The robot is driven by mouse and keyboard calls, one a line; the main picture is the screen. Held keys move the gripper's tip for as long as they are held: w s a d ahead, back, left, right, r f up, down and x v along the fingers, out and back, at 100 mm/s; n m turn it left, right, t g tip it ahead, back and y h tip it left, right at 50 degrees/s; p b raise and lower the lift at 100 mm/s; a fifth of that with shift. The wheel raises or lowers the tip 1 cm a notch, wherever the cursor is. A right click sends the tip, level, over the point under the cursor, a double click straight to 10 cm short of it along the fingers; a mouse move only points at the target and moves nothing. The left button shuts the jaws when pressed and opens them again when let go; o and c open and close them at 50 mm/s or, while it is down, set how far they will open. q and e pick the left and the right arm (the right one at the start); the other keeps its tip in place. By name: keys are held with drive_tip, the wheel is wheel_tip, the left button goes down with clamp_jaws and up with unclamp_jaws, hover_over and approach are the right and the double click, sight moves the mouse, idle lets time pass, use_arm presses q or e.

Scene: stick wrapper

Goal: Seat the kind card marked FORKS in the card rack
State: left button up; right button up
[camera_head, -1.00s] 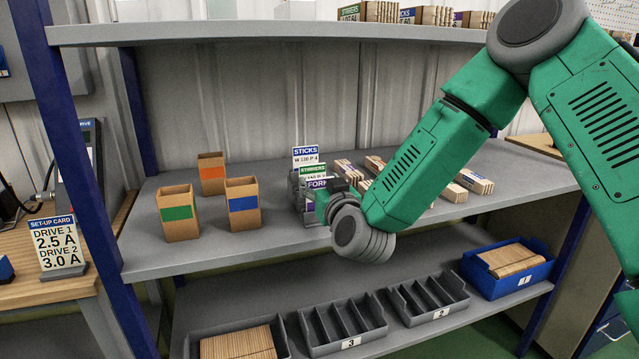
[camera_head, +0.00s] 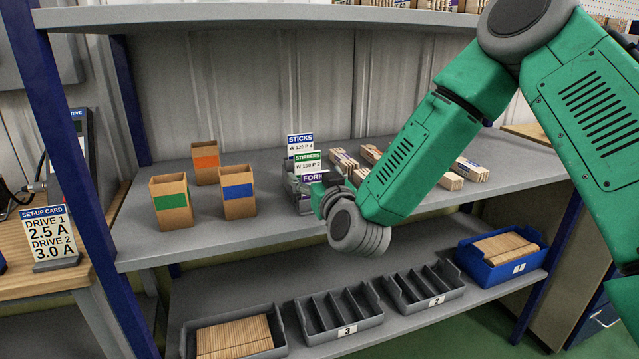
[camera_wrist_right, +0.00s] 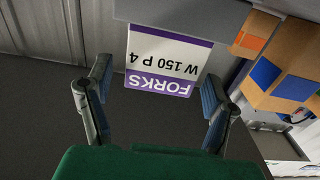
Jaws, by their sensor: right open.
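The FORKS card (camera_head: 312,179), white with a purple band, stands at the front of the grey card rack (camera_head: 292,185), below the STIRRERS card (camera_head: 308,162) and STICKS card (camera_head: 300,145). In the right wrist view the FORKS card (camera_wrist_right: 165,62) appears upside down, its lower edge against a grey block that looks like the rack (camera_wrist_right: 190,14). My right gripper (camera_head: 322,192) is in front of the rack and hides part of the card. In the wrist view the right gripper (camera_wrist_right: 155,80) is open, one finger on each side of the card, with gaps. My left gripper is not in view.
Three cardboard boxes, green (camera_head: 171,203), orange (camera_head: 206,163) and blue (camera_head: 239,196), stand left of the rack. Wrapped bundles (camera_head: 470,169) lie to the right. Grey bins (camera_head: 338,315) and a blue bin (camera_head: 500,255) fill the lower shelf. An upper shelf (camera_head: 250,17) is overhead.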

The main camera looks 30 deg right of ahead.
drive_tip(key=v, duration=1.1)
drive_tip(key=shift+s, duration=0.35)
drive_tip(key=shift+f, duration=0.2)
drive_tip(key=s+a+f+n+g+y, duration=0.1)
drive_tip(key=s+a+f+g+y, duration=0.2)
drive_tip(key=f, duration=0.7)
drive_tip(key=s+a+f+n+g+y, duration=0.15)
drive_tip(key=s+f+g, duration=0.25)
drive_tip(key=f, duration=0.7)
drive_tip(key=s+f+g, duration=0.5)
drive_tip(key=s+f, duration=0.2)
drive_tip(key=s, duration=0.3)
drive_tip(key=s+f+g, duration=0.4)
drive_tip(key=s+f, duration=0.3)
drive_tip(key=s, duration=0.4)
drive_tip(key=shift+a+f+n+g, duration=0.15)
drive_tip(key=shift+f+n+g, duration=0.25)
drive_tip(key=shift+n, duration=0.05)
